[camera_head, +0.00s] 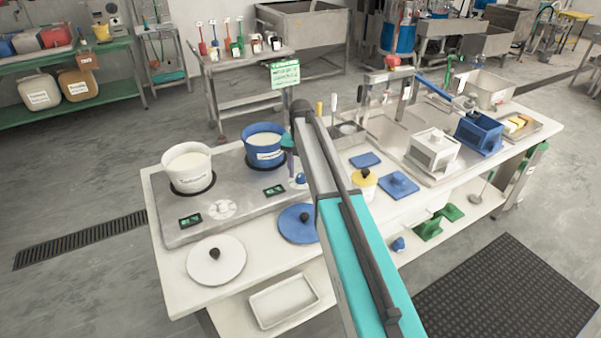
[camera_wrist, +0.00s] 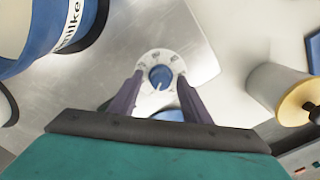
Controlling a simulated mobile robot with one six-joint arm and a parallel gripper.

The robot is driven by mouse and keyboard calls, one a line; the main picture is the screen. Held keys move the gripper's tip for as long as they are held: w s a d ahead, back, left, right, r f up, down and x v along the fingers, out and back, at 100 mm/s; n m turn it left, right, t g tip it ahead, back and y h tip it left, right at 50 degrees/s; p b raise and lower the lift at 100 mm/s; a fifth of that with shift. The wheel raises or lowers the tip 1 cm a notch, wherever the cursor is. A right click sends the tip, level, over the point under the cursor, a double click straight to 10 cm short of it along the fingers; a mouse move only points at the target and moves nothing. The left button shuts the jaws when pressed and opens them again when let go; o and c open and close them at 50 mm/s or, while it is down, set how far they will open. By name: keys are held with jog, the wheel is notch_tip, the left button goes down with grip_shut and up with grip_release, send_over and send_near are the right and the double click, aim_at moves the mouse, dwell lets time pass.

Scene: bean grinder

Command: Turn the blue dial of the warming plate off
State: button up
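The warming plate (camera_head: 238,205) is a grey metal slab on the white table, with a white pot (camera_head: 187,168) and a blue pot (camera_head: 264,146) on it. The blue dial (camera_head: 300,178) sits on a pale marked ring at the plate's right front, partly beside my arm. In the wrist view, the blue dial (camera_wrist: 161,76) shows a white pointer mark toward the lower left. My gripper (camera_wrist: 160,80) is open, its two dark fingers on either side of the dial in the picture. I cannot tell whether they touch it.
The white dial (camera_head: 221,209) is on the plate's left part. A white lid (camera_head: 216,260) and a blue lid (camera_head: 297,224) lie at the front. A yellow-topped jar (camera_head: 363,186) stands right of my arm. The blue pot (camera_wrist: 45,30) is close left in the wrist view.

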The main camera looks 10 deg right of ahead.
aim_at(301, 175)
jog(key=shift+r, duration=0.1)
notch_tip(301, 175, up, 14)
jog(key=b, duration=0.3)
jog(key=shift+f, duration=0.2)
dwell(0.5)
dwell(0.5)
